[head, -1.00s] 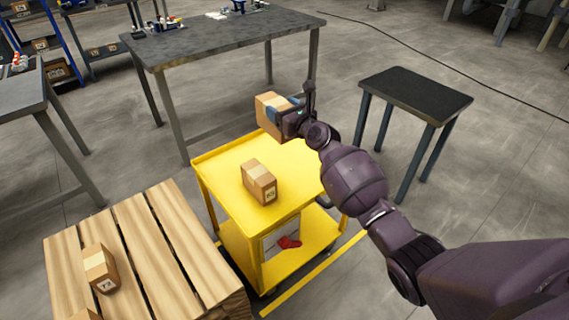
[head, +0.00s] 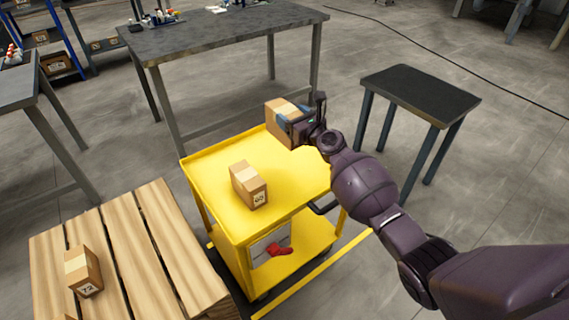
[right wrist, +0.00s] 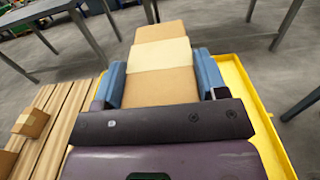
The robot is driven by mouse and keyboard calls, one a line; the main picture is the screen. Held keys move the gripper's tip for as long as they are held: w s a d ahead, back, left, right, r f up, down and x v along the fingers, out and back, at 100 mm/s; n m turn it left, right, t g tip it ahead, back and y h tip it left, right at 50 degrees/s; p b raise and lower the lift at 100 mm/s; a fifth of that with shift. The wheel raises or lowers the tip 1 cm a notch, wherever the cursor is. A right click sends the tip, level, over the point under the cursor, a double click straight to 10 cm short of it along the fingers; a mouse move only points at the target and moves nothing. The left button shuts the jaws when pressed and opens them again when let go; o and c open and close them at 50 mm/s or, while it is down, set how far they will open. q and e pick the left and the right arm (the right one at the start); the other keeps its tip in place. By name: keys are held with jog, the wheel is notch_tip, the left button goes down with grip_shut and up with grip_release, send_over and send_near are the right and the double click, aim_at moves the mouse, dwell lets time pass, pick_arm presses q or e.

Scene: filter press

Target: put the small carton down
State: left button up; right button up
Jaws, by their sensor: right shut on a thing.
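A small brown carton with a pale tape strip is held in my right gripper (head: 300,122). The held carton (head: 284,115) is over the far right part of the yellow cart (head: 212,183); I cannot tell whether it touches the cart top. In the right wrist view the carton (right wrist: 162,75) sits between the two blue finger pads of my right gripper (right wrist: 161,82), with the cart's yellow edge (right wrist: 262,128) at the right. A second carton (head: 248,186) with a printed label stands on the cart top. My left gripper is not in view.
A wooden pallet (head: 138,240) at lower left bears another carton (head: 83,270). A grey table (head: 225,35) stands behind the cart, and a small dark table (head: 420,93) stands to its right. A red item (head: 279,249) is on the cart's lower shelf.

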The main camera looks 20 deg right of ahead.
notch_tip(320, 180, down, 17)
jog(key=b, duration=1)
jog(key=shift+d, duration=0.1)
jog(key=shift+f, duration=0.4)
jog(key=shift+w+r, duration=0.1)
jog(key=shift+r, duration=0.3)
jog(key=shift+f+b, duration=0.3)
jog(key=shift+b, duration=0.05)
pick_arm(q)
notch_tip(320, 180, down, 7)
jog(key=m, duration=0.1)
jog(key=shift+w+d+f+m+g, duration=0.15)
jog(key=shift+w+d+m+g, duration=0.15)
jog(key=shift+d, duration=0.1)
pick_arm(e)
jog(key=o, duration=1.2)
jog(key=shift+r, duration=0.1)
